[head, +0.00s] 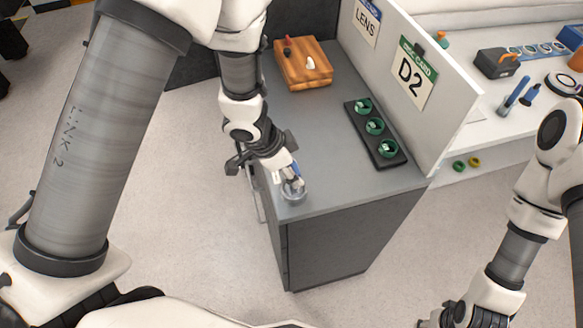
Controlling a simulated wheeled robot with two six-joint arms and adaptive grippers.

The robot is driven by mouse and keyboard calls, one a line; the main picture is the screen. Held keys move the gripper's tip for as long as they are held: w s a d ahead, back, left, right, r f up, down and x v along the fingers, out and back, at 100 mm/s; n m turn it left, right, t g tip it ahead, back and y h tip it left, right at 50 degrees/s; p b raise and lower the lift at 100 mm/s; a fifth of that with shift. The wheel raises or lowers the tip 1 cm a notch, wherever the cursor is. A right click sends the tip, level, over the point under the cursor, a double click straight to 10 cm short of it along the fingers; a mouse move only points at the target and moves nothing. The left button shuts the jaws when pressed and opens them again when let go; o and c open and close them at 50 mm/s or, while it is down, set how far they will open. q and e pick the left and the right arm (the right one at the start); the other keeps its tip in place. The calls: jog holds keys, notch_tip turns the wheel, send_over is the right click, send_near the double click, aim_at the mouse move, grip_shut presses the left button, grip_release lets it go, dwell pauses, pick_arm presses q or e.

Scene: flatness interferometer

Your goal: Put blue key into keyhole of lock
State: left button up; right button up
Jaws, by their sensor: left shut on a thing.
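My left gripper (292,183) is at the near end of the grey cabinet top (330,195), pointing down. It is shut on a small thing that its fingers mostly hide. A bit of blue shows by the fingers, but I cannot tell whether it is the blue key. A round, clear or pale grey piece (293,194) shows right under the fingertips; I cannot tell whether it is the lock, and no keyhole can be made out. My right gripper (437,320) is at the bottom edge, mostly cut off, so its jaws cannot be read.
A black tray (395,161) with green round pieces lies on the cabinet top, right of my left gripper. A wooden board (303,75) with small pieces is at the back. A white panel (440,110) with signs walls off the right. Bare grey top lies between them.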

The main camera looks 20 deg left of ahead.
pick_arm(q)
jog(key=shift+f, duration=0.3)
jog(key=shift+r+p, duration=0.35)
dwell(0.4)
jog(key=shift+s+a, duration=0.1)
jog(key=shift+a, duration=0.1)
dwell(0.5)
jog(key=shift+f+b, duration=0.95)
jog(key=shift+f, duration=0.5)
jog(key=o, duration=1.2)
jog(key=shift+r, duration=0.15)
jog(key=v, duration=1.2)
